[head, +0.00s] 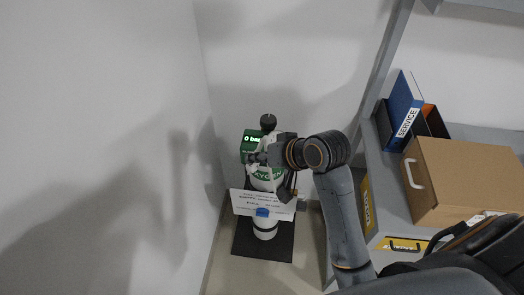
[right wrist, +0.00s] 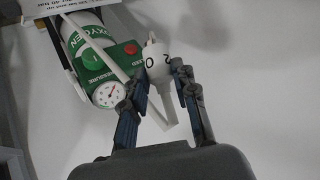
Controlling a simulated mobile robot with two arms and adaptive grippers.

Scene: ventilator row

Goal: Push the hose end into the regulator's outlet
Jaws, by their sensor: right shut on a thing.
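The oxygen cylinder (head: 267,183) is white with a green label and stands upright in the head view; it also shows in the right wrist view (right wrist: 84,42). The right wrist view shows a pressure gauge (right wrist: 109,94) on a green housing. My right gripper (right wrist: 160,80) is shut on a white piece marked O2 (right wrist: 157,66), apparently the hose end, beside the regulator. A white tube runs close to it. The gripper partly hides the regulator in the head view; the outlet is not clearly visible. My left gripper is out of view.
A white printed card (head: 246,201) and a blue part (head: 262,212) are in front of the cylinder. A black mat (head: 278,246) lies below. A wall is close on the left.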

